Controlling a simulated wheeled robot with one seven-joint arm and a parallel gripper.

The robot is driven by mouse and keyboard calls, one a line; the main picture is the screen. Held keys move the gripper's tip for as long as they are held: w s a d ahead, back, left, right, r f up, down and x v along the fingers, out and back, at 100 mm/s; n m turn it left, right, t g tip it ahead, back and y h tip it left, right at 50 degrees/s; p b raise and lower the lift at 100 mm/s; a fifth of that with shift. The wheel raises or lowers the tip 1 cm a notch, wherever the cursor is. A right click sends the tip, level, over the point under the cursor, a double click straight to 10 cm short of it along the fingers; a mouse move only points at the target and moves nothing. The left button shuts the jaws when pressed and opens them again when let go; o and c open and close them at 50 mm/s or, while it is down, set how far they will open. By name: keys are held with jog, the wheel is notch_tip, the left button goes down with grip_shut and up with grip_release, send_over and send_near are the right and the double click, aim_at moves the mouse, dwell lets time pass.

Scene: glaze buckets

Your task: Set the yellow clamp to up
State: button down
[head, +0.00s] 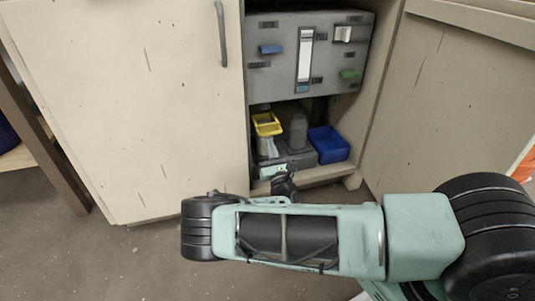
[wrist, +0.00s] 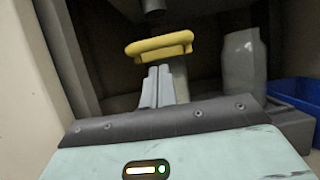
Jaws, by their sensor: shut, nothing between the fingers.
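The yellow clamp (head: 267,123) shows in the head view as a yellow loop inside the open cabinet, below the grey panel. In the wrist view the yellow clamp (wrist: 160,46) is a rounded bar across the upper middle, seen nearly edge-on, with a grey post beneath it. My gripper (head: 266,142) reaches into the cabinet. In the wrist view my gripper (wrist: 158,68) has its two grey fingers together and empty, with their tips just below the clamp in the picture. I cannot tell whether the tips touch it.
The grey panel (head: 305,60) above carries a blue lever (head: 270,49), a green lever (head: 350,74) and a white slider strip (head: 305,55). A blue bin (head: 328,146) stands to the right of a grey upright shape (head: 298,130). Cabinet doors (head: 130,100) flank the opening.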

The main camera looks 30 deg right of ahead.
aim_at(271, 126)
jog(key=shift+s+r, duration=0.1)
jog(key=shift+r, duration=0.5)
notch_tip(271, 126, up, 7)
jog(key=p, duration=1.1)
jog(key=shift+a, duration=0.1)
